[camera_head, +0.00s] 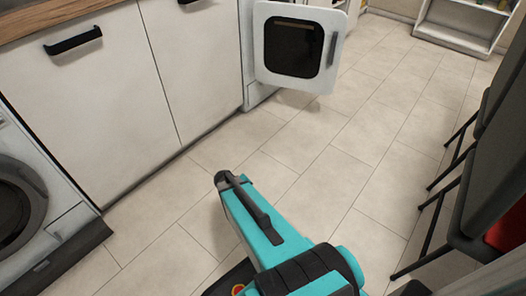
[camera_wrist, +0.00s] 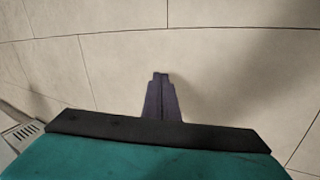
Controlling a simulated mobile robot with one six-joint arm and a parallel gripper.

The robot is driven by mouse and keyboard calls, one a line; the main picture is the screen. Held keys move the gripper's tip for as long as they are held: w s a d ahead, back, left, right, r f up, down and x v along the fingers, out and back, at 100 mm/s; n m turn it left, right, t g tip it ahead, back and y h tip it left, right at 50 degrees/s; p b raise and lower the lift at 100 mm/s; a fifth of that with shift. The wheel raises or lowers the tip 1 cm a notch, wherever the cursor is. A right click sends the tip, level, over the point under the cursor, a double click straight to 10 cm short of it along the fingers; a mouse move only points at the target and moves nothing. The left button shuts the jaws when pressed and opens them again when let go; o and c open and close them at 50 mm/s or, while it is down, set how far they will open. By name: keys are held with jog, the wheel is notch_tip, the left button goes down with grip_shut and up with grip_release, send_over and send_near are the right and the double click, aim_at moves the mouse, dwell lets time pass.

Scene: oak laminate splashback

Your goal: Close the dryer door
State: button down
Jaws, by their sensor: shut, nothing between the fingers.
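The dryer door (camera_head: 298,46) is white and square with a dark rounded window, at the top middle of the head view. It stands swung open from the end of the cabinet row, its window facing me. A grey upright handle (camera_head: 332,48) is on its right side. My gripper (camera_wrist: 161,75) is shut and empty in the wrist view, its dark fingers over bare floor. In the head view my teal arm reaches up from the bottom, well short of the door and apart from it. The dryer's inside is hidden.
White cabinets (camera_head: 85,105) run along the left, with a front-loading washing machine (camera_head: 30,205) at the lower left. Dark chairs (camera_head: 480,180) stand at the right. A white shelf (camera_head: 460,25) is at the back right. The tiled floor (camera_head: 325,150) between is clear.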

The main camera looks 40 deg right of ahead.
jog(key=s+a+f+g+y, duration=0.1)
jog(key=s+a, duration=0.3)
jog(key=s+a+f+g+y, duration=0.1)
jog(key=s+a+f, duration=0.1)
jog(key=s+a, duration=0.2)
jog(key=s+a+f, duration=0.2)
jog(key=s+a, duration=0.1)
jog(key=a, duration=0.3)
jog(key=shift+s+g+y, duration=0.4)
jog(key=s+a, duration=0.3)
jog(key=s+a+g+y, duration=0.1)
jog(key=s+a, duration=0.2)
jog(key=s+a+f+g+y, duration=0.1)
jog(key=s+a, duration=0.2)
jog(key=s, duration=0.1)
jog(key=shift+s, duration=0.1)
jog(key=shift+w, duration=0.2)
